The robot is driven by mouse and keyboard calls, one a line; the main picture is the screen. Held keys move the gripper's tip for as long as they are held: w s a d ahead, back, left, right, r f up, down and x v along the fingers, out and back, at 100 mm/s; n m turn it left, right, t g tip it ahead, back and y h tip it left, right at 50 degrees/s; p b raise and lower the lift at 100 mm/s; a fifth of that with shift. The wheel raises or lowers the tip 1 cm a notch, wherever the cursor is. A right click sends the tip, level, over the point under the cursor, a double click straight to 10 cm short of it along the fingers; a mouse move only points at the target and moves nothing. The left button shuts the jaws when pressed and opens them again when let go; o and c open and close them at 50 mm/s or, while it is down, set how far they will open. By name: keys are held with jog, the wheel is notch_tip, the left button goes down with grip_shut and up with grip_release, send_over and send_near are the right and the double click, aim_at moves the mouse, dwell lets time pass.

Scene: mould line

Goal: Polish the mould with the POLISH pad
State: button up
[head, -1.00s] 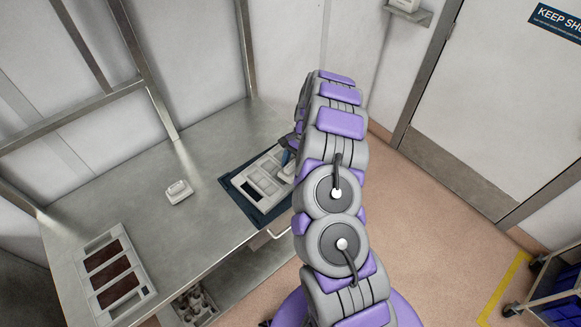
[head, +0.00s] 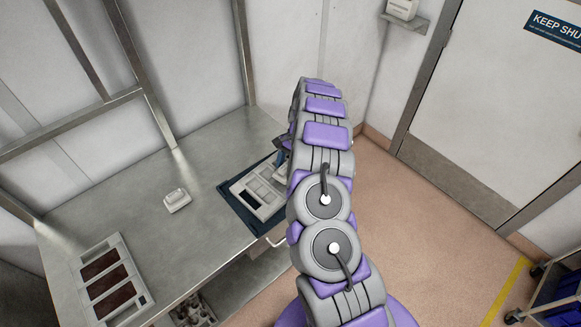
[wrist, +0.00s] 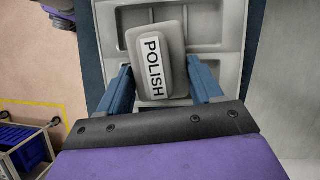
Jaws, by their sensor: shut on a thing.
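The POLISH pad (wrist: 158,62) is a grey rounded block with a white label reading POLISH. My gripper (wrist: 158,85) has its two blue fingers on either side of the pad and is shut on it. The pad is over the mould (wrist: 214,22), a light grey tray with several recessed compartments. I cannot tell whether the pad touches it. In the head view the mould (head: 257,190) lies on a dark blue mat (head: 236,205) at the bench's right edge. My arm hides part of the mould and most of my gripper there.
A second pale pad (head: 177,200) sits on the steel bench (head: 140,180), left of the mat. A grey tray with dark brown fillings (head: 126,262) lies at the bench's near left. A cart (head: 553,285) stands on the floor at right. The bench between tray and mat is mostly clear.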

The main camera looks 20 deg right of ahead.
aim_at(260, 178)
jog(key=shift+w+a+r, duration=0.1)
jog(key=shift+w+a, duration=0.15)
jog(key=shift+w, duration=0.4)
jog(key=shift+w+a, duration=0.25)
jog(key=shift+w, duration=0.4)
jog(key=shift+w+a, duration=0.3)
jog(key=shift+w, duration=0.35)
jog(key=shift+w+a, duration=0.3)
jog(key=shift+w, duration=0.3)
jog(key=shift+s+a+f+p, duration=0.15)
jog(key=shift+s+a, duration=0.2)
jog(key=shift+a, duration=0.35)
jog(key=shift+s+a+f+p, duration=0.15)
jog(key=shift+s+a, duration=0.2)
jog(key=shift+a, duration=0.3)
jog(key=shift+s+a+r+p, duration=0.1)
jog(key=shift+s+a+p, duration=0.2)
jog(key=shift+a, duration=0.55)
jog(key=shift+s+a+r+p, duration=0.1)
jog(key=shift+s+a+p, duration=0.2)
jog(key=shift+a, duration=0.5)
